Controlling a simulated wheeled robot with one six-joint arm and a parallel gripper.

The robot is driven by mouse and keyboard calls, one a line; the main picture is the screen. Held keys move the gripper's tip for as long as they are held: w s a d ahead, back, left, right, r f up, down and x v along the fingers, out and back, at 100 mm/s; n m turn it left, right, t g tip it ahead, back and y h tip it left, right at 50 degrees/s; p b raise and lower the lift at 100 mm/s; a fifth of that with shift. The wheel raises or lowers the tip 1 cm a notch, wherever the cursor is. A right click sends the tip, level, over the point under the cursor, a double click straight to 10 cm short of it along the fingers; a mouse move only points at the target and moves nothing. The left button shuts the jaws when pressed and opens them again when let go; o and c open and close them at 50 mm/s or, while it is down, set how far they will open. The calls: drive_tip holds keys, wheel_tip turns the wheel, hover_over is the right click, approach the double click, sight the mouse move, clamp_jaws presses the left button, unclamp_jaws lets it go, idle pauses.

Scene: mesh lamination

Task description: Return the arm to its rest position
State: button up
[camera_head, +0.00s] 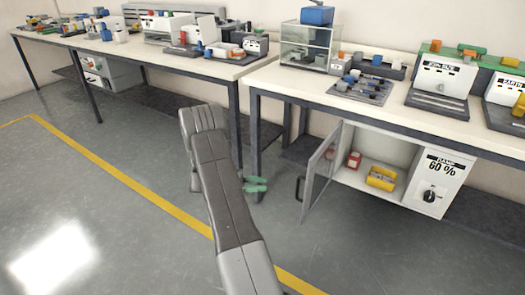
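My arm reaches up from the bottom middle of the view, its grey links bent over near the gap between the two benches. My gripper (262,184) shows only partly, to the right of the arm. Its two green fingers are small in view and point right, with a gap between them and nothing visible held. It hangs below bench height, in front of the right bench's left leg and left of an open cabinet door (320,172). The gripper's body is hidden behind the arm link.
A white cabinet (438,190) under the right bench (300,88) stands open, with a yellow container (381,179) and a red item (354,160) inside. Its door sticks out toward the aisle. The left bench (215,67) holds many items. The floor at left is clear.

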sight(296, 195)
drive_tip(key=d+b, duration=0.1)
drive_tip(key=d, duration=0.6)
drive_tip(key=d+b, duration=0.1)
drive_tip(key=d, duration=0.5)
drive_tip(key=shift+w+d, duration=0.2)
drive_tip(key=shift+d, duration=0.15)
